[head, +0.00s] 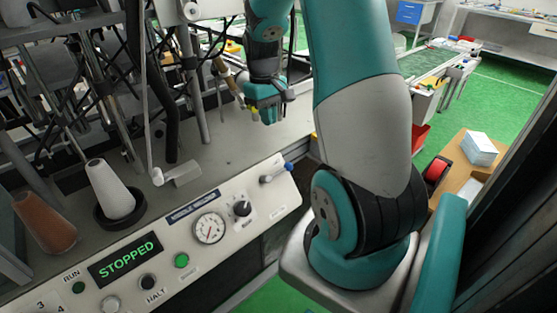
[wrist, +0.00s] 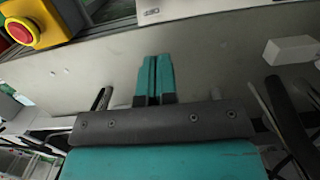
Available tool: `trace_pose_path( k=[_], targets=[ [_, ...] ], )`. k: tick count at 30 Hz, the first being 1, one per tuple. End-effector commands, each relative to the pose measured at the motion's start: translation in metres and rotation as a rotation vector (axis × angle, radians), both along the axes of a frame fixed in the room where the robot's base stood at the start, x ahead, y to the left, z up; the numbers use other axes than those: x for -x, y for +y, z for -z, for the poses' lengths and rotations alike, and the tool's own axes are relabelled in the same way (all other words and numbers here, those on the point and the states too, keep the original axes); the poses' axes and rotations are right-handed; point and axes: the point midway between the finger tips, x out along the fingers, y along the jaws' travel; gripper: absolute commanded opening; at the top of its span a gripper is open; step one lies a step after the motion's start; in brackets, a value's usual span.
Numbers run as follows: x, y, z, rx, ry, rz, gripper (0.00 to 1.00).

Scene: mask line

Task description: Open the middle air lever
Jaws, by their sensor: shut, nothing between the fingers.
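My gripper (head: 268,113) hangs above the grey machine top in the head view, behind the control panel. In the wrist view its two teal fingers (wrist: 154,62) are together, with nothing between them. No lever can be made out clearly in the wrist view.
The panel also carries a gauge (head: 209,228), a black knob (head: 242,208), a green button (head: 181,260) and a green "STOPPED" display (head: 125,260). Yarn cones (head: 109,190) stand at the left. A red stop button (wrist: 20,31) shows in the wrist view. Rods and cables crowd the left.

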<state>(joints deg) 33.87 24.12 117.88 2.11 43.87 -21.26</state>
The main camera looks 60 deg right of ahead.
Motion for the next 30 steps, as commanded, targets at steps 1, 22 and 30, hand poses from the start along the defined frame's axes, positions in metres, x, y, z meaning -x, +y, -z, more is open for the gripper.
trace_pose_path(
  k=[1,22,30],
  targets=[
    [0.001,0.001,0.007,-0.003,0.003,0.000,0.00],
    [0.036,0.011,0.114,-0.001,0.002,0.000,0.00],
    [0.040,0.012,0.117,0.000,0.000,0.000,0.00]
  ],
)
